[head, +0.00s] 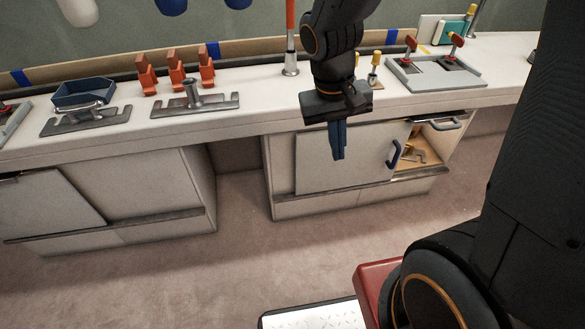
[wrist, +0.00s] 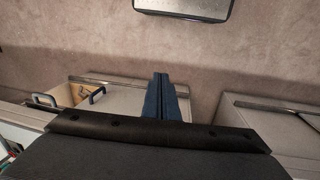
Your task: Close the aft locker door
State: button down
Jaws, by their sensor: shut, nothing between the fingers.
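The locker on the right has a pale flat door (head: 345,158) with a dark blue handle (head: 393,154) near its right edge. The door covers the left and middle of the front; the right end is open, showing a wooden interior (head: 425,155) with a metal bracket inside. The handle (wrist: 97,94) and opening (wrist: 68,95) also show at left in the wrist view. My gripper (head: 338,157) points down with its blue fingers together and empty. In the picture it overlaps the door, left of the handle; contact cannot be told. No label marks which locker is aft.
A second locker (head: 50,205) stands at the left, past a gap. The countertop (head: 270,105) above holds orange clamps (head: 176,70), a blue tray (head: 84,93) and a grey fixture (head: 435,70). A grey handle (head: 440,124) is above the opening.

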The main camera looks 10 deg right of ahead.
jog(key=w+a+f+t+h+b, duration=0.1)
jog(key=w+a+f+t+b, duration=0.1)
jog(key=w+a+f+b, duration=0.5)
jog(key=w+a+f+t+h+b, duration=0.1)
jog(key=w+a+f+h+b, duration=0.15)
jog(key=w+f+b, duration=0.5)
jog(key=w+a+f+t+b, duration=0.2)
jog(key=w+a+f+b, duration=0.25)
jog(key=w+f, duration=0.6)
jog(key=w+d+f+b, duration=0.2)
jog(key=w+d+f, duration=0.1)
jog(key=d+f, duration=0.4)
jog(key=shift+w+d+f+m+b, duration=0.25)
jog(key=shift+d+f+m+b, duration=0.05)
jog(key=shift+f, duration=0.35)
